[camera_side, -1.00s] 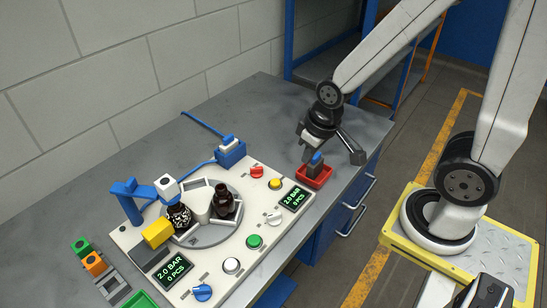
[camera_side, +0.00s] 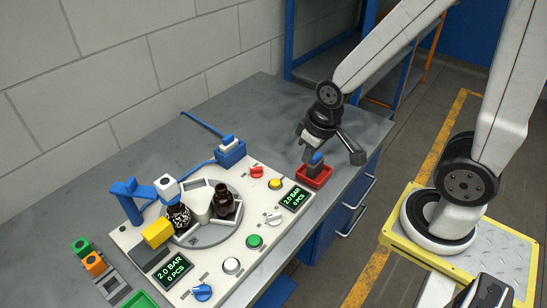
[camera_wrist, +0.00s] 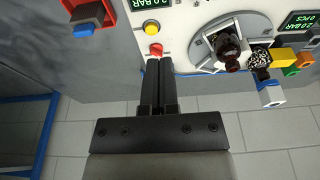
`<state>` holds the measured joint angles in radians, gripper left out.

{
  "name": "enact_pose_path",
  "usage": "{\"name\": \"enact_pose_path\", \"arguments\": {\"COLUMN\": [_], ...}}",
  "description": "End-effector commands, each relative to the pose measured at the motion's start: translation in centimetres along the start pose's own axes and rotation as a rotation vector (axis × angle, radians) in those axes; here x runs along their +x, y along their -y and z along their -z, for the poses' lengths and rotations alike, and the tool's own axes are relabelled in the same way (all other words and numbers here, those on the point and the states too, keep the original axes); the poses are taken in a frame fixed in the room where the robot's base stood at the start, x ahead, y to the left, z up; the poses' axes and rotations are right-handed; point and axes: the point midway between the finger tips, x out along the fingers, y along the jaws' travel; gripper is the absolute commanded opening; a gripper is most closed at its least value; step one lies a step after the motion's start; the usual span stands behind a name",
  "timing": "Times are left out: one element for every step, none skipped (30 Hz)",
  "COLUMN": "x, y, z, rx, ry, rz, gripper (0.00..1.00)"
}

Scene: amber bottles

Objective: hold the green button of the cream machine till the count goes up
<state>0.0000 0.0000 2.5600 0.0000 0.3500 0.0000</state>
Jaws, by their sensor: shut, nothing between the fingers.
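The cream machine (camera_side: 205,268) lies on the grey bench. Its green button (camera_side: 254,241) is on the front edge strip, between a white button and a white knob. The near display (camera_side: 170,270) and the far display (camera_side: 294,198) both read 2.0 BAR and 0 PCS. My gripper (camera_side: 304,151) is above the far right end of the bench, near the red tray and well away from the green button. In the wrist view my gripper (camera_wrist: 160,62) is shut and empty, its tips beside the red knob in the picture. The green button is not seen there.
A red tray (camera_side: 326,178) with a blue-topped part stands right of the machine. The turntable (camera_side: 208,236) carries dark bottles. A yellow block (camera_side: 157,233), a blue post (camera_side: 127,197), a yellow button (camera_side: 275,184) and a blue knob (camera_side: 202,292) stand around it. Space above the front strip is clear.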

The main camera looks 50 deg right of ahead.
Motion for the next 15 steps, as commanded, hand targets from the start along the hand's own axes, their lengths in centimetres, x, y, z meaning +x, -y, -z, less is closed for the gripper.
{"name": "enact_pose_path", "arguments": {"x": [0.00,0.00,0.00,0.00,0.00,0.00,0.02,0.04,0.08,0.12,0.17,0.25,0.33,0.43,0.59], "y": [0.00,0.00,0.00,0.00,0.00,0.00,-0.01,-0.02,-0.03,-0.05,-0.08,-0.12,-0.16,-0.19,-0.24], "z": [0.00,0.00,0.00,0.00,0.00,0.02,0.04,0.06,0.12,0.19,0.27,0.40,0.52,0.69,0.90], "rx": [0.000,0.000,0.000,0.000,0.000,-0.001,-0.003,-0.006,-0.013,-0.019,-0.028,-0.044,-0.059,-0.075,-0.102], "ry": [0.000,0.000,0.000,0.000,0.000,-0.001,-0.001,-0.003,-0.005,-0.008,-0.011,-0.016,-0.022,-0.029,-0.037], "rz": [0.000,0.000,0.000,0.000,0.000,0.000,-0.001,-0.001,-0.003,-0.004,-0.006,-0.010,-0.013,-0.017,-0.022], "gripper": [0.00,0.00,0.00,0.00,0.00,0.00,0.00,0.00,0.00,0.00,0.00,0.00,0.00,0.00,0.00]}}
